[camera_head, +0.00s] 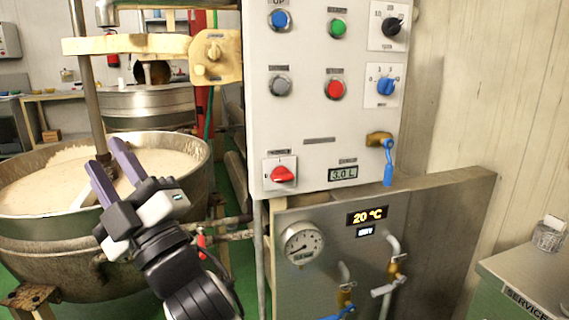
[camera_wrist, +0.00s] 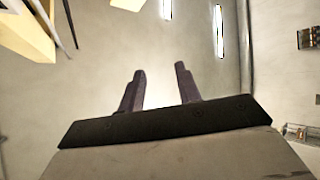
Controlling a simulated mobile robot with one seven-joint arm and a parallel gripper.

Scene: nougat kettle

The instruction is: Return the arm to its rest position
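My gripper (camera_head: 116,170) is at the left in the head view, in front of the large metal kettle (camera_head: 62,254) that holds a pale mass. Its two purple-grey fingers point up and to the left and stand apart, with nothing seen between them. In the wrist view my gripper (camera_wrist: 160,90) also shows its fingers apart and empty, against a plain, pale ceiling-like surface with bright light strips. My arm comes up from the bottom of the head view.
A white control panel (camera_head: 312,120) with buttons, knobs and a blue-handled valve (camera_head: 388,160) stands to the right of my gripper. Below it, a metal panel (camera_head: 462,225) carries a gauge (camera_head: 303,244) and displays.

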